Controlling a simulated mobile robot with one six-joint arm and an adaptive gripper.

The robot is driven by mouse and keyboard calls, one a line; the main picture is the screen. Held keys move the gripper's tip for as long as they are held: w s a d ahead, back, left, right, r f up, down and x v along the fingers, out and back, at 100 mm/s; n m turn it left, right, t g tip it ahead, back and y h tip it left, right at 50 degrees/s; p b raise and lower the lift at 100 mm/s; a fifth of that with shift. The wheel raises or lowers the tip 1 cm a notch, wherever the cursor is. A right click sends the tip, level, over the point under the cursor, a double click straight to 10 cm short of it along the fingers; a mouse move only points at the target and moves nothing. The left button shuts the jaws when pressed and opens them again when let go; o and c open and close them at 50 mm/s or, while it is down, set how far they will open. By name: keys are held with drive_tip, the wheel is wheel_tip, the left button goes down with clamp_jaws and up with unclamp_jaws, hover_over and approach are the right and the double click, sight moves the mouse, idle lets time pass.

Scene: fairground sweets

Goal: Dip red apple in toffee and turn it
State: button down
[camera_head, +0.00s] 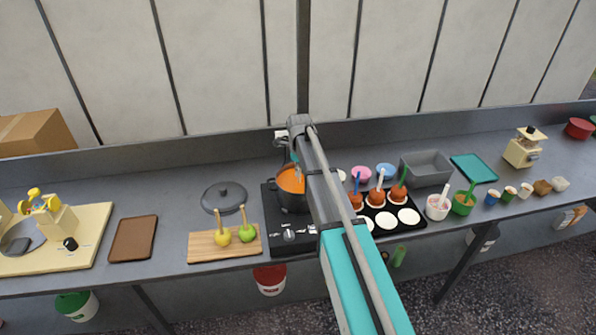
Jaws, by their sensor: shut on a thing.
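An open dark pot (290,203) of orange toffee (291,181) stands on a black hob (270,227) in the middle of the counter. My arm crosses in front of its right side. My gripper (293,158) points down at the pot's back edge, small and partly covered by my own arm. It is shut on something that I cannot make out. No red apple shows clearly; the inside of the pot is partly hidden. A yellow apple (222,237) and a green apple (247,234), both on sticks, stand on a wooden board (203,244) left of the hob.
Several coated apples (376,196) with coloured sticks stand on a black tray (385,232) with white discs, right of my arm. A pot lid (224,195) lies behind the board. A grey bin (428,168) and small tubs stand further right.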

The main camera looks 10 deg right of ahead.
idle(0.3)
drive_tip(key=shift+n, duration=2.8)
drive_tip(key=shift+r, duration=0.15)
drive_tip(key=shift+r+p, duration=4.1)
drive_tip(key=shift+p, duration=0.2)
wheel_tip(320, 180, up, 6)
drive_tip(key=p, duration=0.6)
